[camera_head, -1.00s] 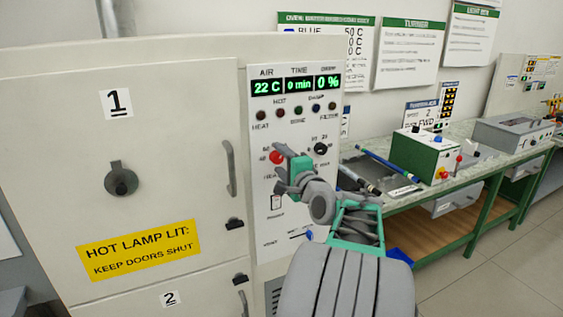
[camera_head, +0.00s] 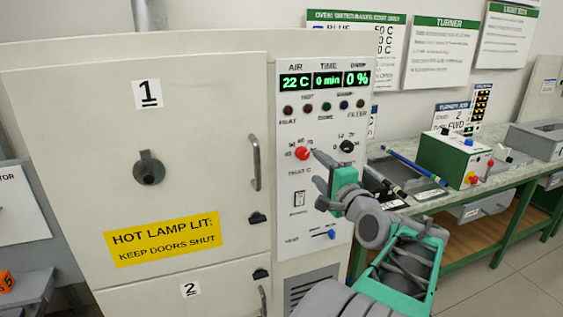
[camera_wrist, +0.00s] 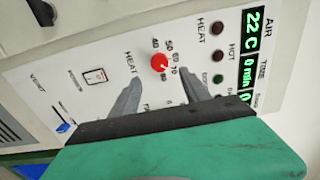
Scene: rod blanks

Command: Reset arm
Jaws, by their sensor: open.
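My gripper (camera_head: 318,172) is in front of the oven's control panel (camera_head: 287,212), with its jaws apart and nothing between them. In the wrist view my two grey fingers (camera_wrist: 160,95) point at the panel. The red heat knob (camera_wrist: 160,62) shows just beyond and between the fingertips, and it also shows in the head view (camera_head: 302,153) just above my fingers. The wrist view does not show contact with it. My green gripper body hides the lower part of the wrist view.
The oven's door 1 (camera_head: 90,120) is shut, with a yellow warning label (camera_head: 163,239) and handle (camera_head: 255,162). A green-sided control box (camera_head: 450,158) stands on the bench (camera_head: 480,197) at right. Blue-ended rods (camera_head: 413,170) lie near it. The floor at lower right is clear.

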